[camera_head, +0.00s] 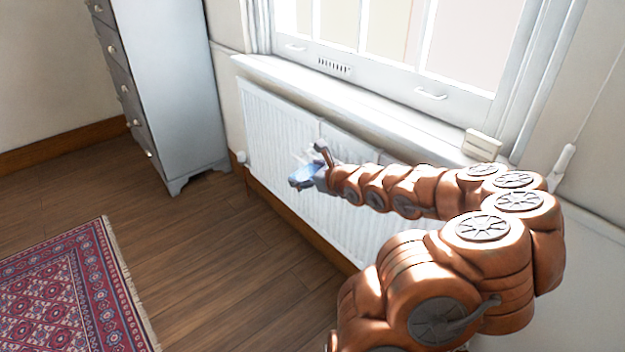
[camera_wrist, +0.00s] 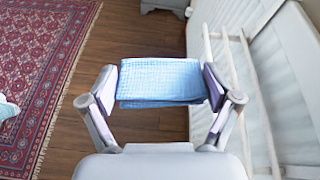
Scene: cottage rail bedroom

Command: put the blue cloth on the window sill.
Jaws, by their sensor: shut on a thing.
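The blue cloth (camera_wrist: 160,82) is folded and held between the two fingers of my gripper (camera_wrist: 163,88) in the wrist view. In the head view the cloth (camera_head: 303,178) shows as a small blue patch at the end of my arm, and my gripper (camera_head: 318,174) is shut on it. The gripper is in front of the radiator, below the level of the window sill (camera_head: 350,99). The white sill runs under the window and looks bare along most of its length. My arm hides part of the radiator.
A white radiator (camera_head: 278,125) is on the wall beneath the sill. A small cream box (camera_head: 482,143) stands at the sill's right end. A grey chest of drawers (camera_head: 180,90) stands at left. A red patterned rug (camera_head: 75,285) lies on the wooden floor.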

